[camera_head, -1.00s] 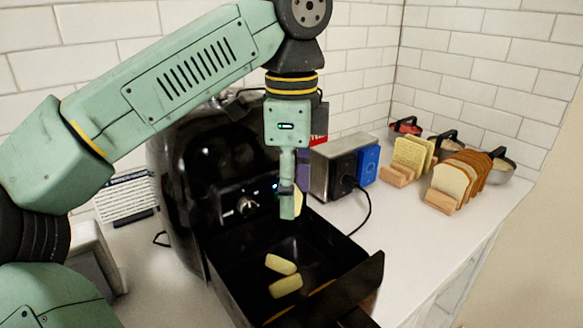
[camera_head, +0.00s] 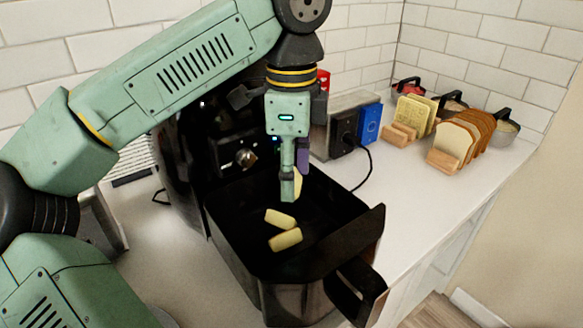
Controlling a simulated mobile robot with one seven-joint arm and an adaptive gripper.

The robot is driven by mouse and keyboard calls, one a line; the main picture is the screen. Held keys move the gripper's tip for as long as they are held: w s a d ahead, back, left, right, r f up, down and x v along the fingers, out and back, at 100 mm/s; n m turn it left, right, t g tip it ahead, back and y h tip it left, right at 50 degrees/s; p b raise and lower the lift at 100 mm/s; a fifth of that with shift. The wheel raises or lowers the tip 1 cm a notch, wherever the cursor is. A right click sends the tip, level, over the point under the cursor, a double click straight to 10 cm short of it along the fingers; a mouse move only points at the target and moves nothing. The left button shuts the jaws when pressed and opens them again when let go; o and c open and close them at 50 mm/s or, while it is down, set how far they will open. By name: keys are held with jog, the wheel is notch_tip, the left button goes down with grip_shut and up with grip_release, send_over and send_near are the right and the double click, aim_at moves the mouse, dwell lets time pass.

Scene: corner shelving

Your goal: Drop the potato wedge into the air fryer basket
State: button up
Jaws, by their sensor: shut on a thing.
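My gripper (camera_head: 291,190) points down over the back part of the black air fryer basket (camera_head: 226,228). It is shut on a pale yellow potato wedge (camera_head: 298,184), mostly hidden behind the finger. Two other pale wedges lie on the basket floor, an upper one (camera_head: 280,218) and a lower one (camera_head: 285,239), close together. The basket is pulled out of the black air fryer (camera_head: 190,150), its handle (camera_head: 357,292) toward the lower right.
A toaster (camera_head: 340,128) with a blue front piece and a black cord stands behind the basket. Bread slices (camera_head: 456,142) in wooden racks and several lidded pots stand farther right. The white counter (camera_head: 425,200) right of the basket is clear.

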jog(key=o, duration=0.9)
jog(key=shift+o, duration=0.2)
notch_tip(320, 180, up, 8)
jog(key=shift+f, duration=0.2)
